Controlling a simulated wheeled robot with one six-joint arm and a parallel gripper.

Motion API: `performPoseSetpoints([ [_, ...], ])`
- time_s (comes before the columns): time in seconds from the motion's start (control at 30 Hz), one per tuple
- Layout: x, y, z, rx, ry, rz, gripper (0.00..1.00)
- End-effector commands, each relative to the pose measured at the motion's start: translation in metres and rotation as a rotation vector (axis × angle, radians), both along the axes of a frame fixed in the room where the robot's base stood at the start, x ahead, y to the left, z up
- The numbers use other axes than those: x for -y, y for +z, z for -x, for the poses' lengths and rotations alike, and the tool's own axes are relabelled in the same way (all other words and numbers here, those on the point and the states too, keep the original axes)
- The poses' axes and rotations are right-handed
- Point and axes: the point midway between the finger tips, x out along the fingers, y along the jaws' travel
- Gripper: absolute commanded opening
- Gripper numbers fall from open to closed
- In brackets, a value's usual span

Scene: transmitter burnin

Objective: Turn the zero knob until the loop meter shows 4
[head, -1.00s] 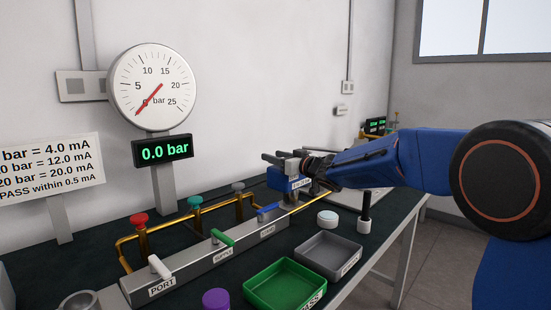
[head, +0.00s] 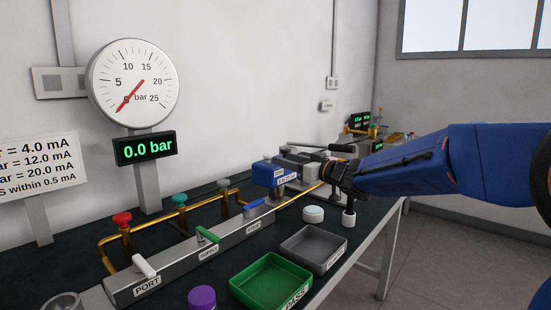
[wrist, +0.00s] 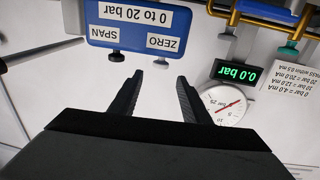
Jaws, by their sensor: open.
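The blue transmitter (head: 266,174) stands on the bench at the end of the valve manifold. In the wrist view, which is upside down, the transmitter (wrist: 99,36) carries the labels SPAN, ZERO and 0 to 20 bar. A small dark knob, the zero knob (wrist: 160,57), shows at the edge by the ZERO label. My gripper (wrist: 161,79) is open and empty, its fingertips close to the zero knob but apart from it. My gripper also shows in the head view (head: 303,160), beside the transmitter. Small green displays (head: 359,119) stand farther back; I cannot read them or tell which is the loop meter.
The pressure gauge (head: 133,83) and its display (head: 146,149) read 0.0 bar. The manifold (head: 190,258) has several valve levers. A green tray (head: 270,283), a grey tray (head: 313,250), a purple-capped item (head: 202,298) and a small white round item (head: 313,214) lie in front.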

Motion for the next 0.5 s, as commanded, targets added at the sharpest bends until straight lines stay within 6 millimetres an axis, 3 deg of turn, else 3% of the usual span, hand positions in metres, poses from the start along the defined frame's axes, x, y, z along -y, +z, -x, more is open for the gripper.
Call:
performPoseSetpoints([
  [0.2,0.023,0.0,0.021,0.0,-0.001,0.0,0.43],
  [0.5,0.031,-0.001,0.029,0.0,0.001,0.0,0.43],
])
